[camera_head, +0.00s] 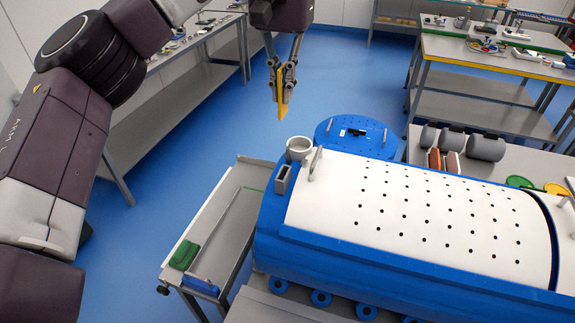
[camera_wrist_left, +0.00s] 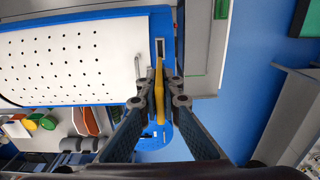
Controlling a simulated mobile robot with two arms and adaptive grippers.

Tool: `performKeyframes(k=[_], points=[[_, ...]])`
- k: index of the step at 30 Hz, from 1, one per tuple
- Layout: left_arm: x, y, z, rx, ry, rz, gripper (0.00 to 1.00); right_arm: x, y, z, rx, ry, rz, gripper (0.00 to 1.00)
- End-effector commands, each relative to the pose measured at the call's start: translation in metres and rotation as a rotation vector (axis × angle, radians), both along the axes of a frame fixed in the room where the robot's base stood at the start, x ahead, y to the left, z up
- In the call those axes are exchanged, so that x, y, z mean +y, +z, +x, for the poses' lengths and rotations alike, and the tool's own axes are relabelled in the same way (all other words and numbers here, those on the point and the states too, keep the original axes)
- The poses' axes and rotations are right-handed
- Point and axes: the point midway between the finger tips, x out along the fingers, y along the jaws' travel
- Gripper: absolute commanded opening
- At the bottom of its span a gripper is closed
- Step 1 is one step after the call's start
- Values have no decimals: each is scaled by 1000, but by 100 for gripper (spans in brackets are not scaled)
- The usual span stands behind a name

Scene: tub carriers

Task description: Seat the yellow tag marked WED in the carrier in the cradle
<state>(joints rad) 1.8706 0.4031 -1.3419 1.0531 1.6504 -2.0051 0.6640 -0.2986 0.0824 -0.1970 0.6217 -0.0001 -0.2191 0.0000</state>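My left gripper (camera_head: 283,84) is shut on a yellow tag (camera_head: 284,102), which hangs upright, tip down, above and behind the near-left end of the carrier. The tag also shows edge-on between the fingers in the left wrist view (camera_wrist_left: 158,90); no marking can be read on it. The carrier (camera_head: 400,205) is a large blue body with a white, perforated top. A small grey slotted holder (camera_head: 283,178) stands on its left end, and the tag is apart from it. The holder also shows in the left wrist view (camera_wrist_left: 159,47). My right gripper is not in view.
A white ring-shaped cup (camera_head: 299,146) and an upright metal handle (camera_head: 315,163) stand close to the holder. A blue perforated disc (camera_head: 340,131) lies behind. A grey tray table (camera_head: 220,222) is at left, and grey cylinders (camera_head: 486,147) lie at right. Blue floor is clear behind.

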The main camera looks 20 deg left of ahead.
Motion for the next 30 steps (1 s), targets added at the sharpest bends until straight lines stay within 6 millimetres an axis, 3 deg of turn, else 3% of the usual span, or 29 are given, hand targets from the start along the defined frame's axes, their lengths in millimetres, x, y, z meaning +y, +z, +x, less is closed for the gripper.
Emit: performKeyframes(k=[4,21,30], points=[[0,-6,1,5,-2,0,0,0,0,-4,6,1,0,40],[0,-136,0,5,0,-2,0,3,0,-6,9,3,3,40],[0,-161,1,2,2,0,0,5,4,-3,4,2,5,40]])
